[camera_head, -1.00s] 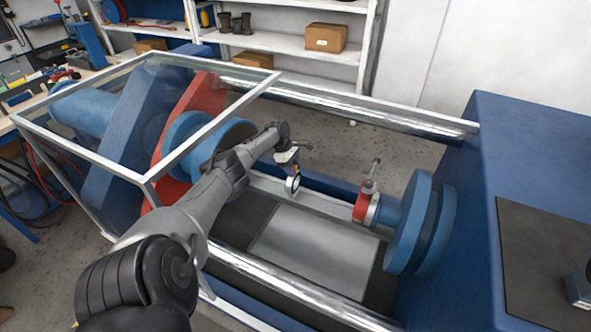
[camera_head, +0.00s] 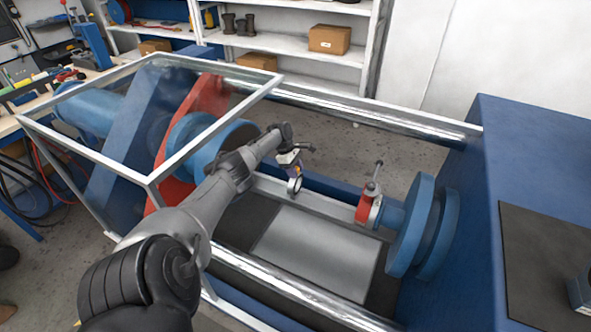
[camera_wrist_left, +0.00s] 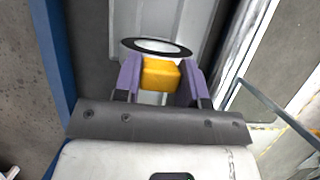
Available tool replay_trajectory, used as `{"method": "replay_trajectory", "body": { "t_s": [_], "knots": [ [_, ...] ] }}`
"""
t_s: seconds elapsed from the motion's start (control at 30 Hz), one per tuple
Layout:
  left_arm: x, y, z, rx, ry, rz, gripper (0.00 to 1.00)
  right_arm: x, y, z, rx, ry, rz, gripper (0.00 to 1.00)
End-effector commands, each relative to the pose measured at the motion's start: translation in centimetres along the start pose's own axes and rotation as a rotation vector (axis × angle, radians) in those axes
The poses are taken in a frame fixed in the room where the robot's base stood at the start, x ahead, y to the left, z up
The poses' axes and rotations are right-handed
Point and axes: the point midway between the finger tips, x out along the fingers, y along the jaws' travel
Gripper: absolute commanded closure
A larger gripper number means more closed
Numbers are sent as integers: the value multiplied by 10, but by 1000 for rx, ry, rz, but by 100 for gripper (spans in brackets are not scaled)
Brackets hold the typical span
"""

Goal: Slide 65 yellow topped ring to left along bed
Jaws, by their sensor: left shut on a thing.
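The yellow-topped ring (camera_wrist_left: 158,46) shows in the left wrist view as a pale ring with a black rim below a yellow block. The yellow block sits between the purple fingers of my left gripper (camera_wrist_left: 160,78), which is shut on it. In the head view the ring (camera_head: 295,187) hangs upright just below my left gripper, over the bed (camera_head: 316,252) between the rails. I cannot tell in the head view whether it touches the bed. My right gripper is not in view.
A red valve (camera_head: 364,208) with a lever stands to the right, by a blue flange (camera_head: 411,225). To the left are a red disc (camera_head: 170,195), a blue cylinder and a clear framed guard (camera_head: 215,120). A chrome rail (camera_head: 350,110) runs behind.

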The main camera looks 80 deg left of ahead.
Motion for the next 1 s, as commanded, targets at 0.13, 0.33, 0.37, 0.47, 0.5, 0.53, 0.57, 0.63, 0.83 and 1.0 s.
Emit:
{"method": "replay_trajectory", "body": {
  "t_s": [0.13, 0.33, 0.37, 0.47, 0.5, 0.53, 0.57, 0.63, 0.83, 1.0],
  "knots": [
    [0, 0, 0, -1, 1, -2, 100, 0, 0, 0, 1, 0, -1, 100],
    [0, 0, 0, 0, 0, -1, 46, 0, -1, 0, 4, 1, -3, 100],
    [0, 0, 0, 0, 0, -1, 43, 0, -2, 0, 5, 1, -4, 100],
    [0, 0, 0, 0, 0, -1, 33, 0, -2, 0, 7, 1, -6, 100],
    [0, 0, 0, 0, 0, -1, 32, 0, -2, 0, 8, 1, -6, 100],
    [0, 0, 0, 0, 0, -1, 32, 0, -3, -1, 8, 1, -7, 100],
    [0, 0, 0, 0, -1, -1, 32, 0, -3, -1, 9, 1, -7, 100],
    [0, 0, 0, 0, -1, -1, 32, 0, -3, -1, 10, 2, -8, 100],
    [-12, 0, 1, 0, 0, 1, 32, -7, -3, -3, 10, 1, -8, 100],
    [-38, 0, 1, 0, 0, 1, 32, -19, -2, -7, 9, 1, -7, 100]
  ]
}}
